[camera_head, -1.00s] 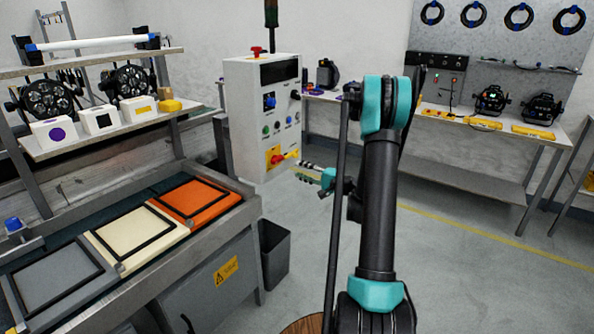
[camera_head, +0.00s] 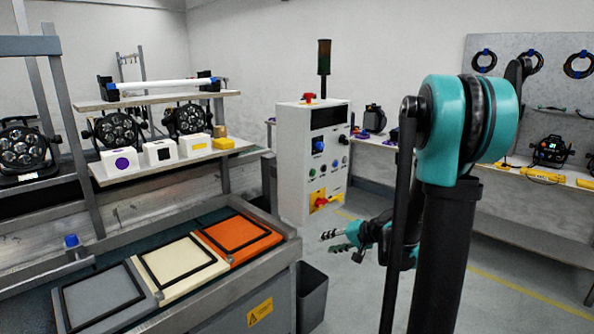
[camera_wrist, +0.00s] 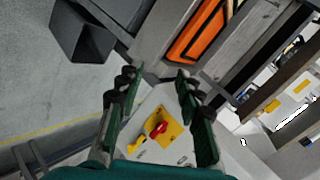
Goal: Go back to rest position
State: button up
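My gripper (camera_head: 333,241) is in front of the lower right of the white control box, apart from it in the head view. In the wrist view its two fingers (camera_wrist: 157,85) stand apart with nothing between them. The control box (camera_head: 297,160) has a yellow plate with a red and yellow rotary switch (camera_head: 320,202), a blue knob and several small buttons. The switch also shows in the wrist view (camera_wrist: 157,127), beyond the fingers.
A workbench at the left holds grey (camera_head: 100,296), cream and orange (camera_head: 255,236) framed pads. A dark bin (camera_head: 311,297) stands on the floor beside it. A shelf (camera_head: 160,172) above carries several small boxes. A bench with par cans (camera_head: 552,151) stands at the back right.

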jog(key=s+d+f+n+g+h, duration=0.1)
jog(key=s+d+f+h, duration=0.1)
jog(key=s, duration=0.6)
jog(key=s+d+f+n+g+h, duration=0.1)
jog(key=s+d+h, duration=0.2)
jog(key=s, duration=0.5)
jog(key=s+d+f+n+h, duration=0.2)
jog(key=s+h, duration=0.1)
jog(key=s, duration=0.4)
jog(key=shift+s+d+f+g, duration=0.3)
jog(key=shift+s+f+g, duration=0.05)
jog(key=shift+s+g, duration=0.05)
